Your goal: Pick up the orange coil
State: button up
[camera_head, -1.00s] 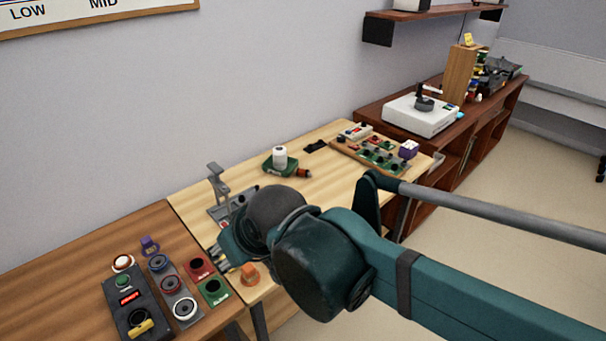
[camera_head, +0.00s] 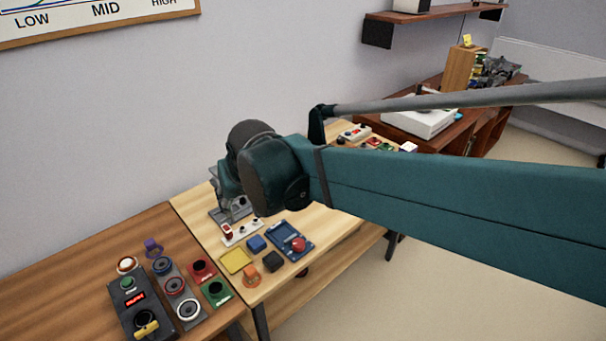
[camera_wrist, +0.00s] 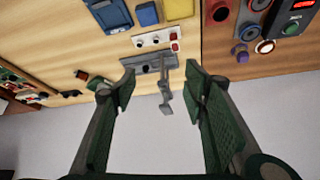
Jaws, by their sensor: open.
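The orange coil (camera_head: 251,279) lies near the front edge of the light wooden table (camera_head: 200,215), beside a yellow square pad and a black block. I cannot make out its finer shape at this size. It does not show in the wrist view. My gripper (camera_wrist: 160,84) is open, with nothing between its green-padded fingers. Beyond them is a grey metal stand (camera_wrist: 148,64) with an upright post. In the head view my gripper is at the end of my arm, behind and above the coil and well apart from it; its fingertips are hard to see there.
Near the coil are a yellow pad (camera_head: 235,261), a black block (camera_head: 272,261), a small blue block (camera_head: 256,243) and a blue tray (camera_head: 293,238) with a red knob. A dark control box (camera_head: 136,306) and round sockets fill the darker table at left. A wall stands behind.

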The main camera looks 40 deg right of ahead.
jog(key=w+d+m+g+h+p, duration=0.1)
jog(key=w+d+m+p, duration=0.2)
jog(key=w+d, duration=0.65)
jog(key=w+d+f+m+g+p, duration=0.1)
jog(key=w+d+f+m, duration=0.1)
jog(key=d+f, duration=0.3)
jog(key=w+d+f+m+g+h+p, duration=0.1)
jog(key=w+d+f+m+p, duration=0.1)
jog(key=d, duration=1.1)
jog(key=w+d+f+m+p, duration=0.1)
jog(key=w+d+f+p, duration=0.1)
jog(key=w+d+f, duration=0.2)
jog(key=d+f, duration=0.3)
jog(key=d, duration=0.3)
jog(key=shift+w+f+m+g, duration=0.35)
jog(key=shift+m+g, duration=0.05)
jog(key=shift+h, duration=0.3)
jog(key=shift+x, duration=1.25)
jog(key=shift+f, duration=0.1)
jog(key=shift+b+x, duration=0.75)
jog(key=shift+x, duration=1.75)
jog(key=shift+c, duration=0.5)
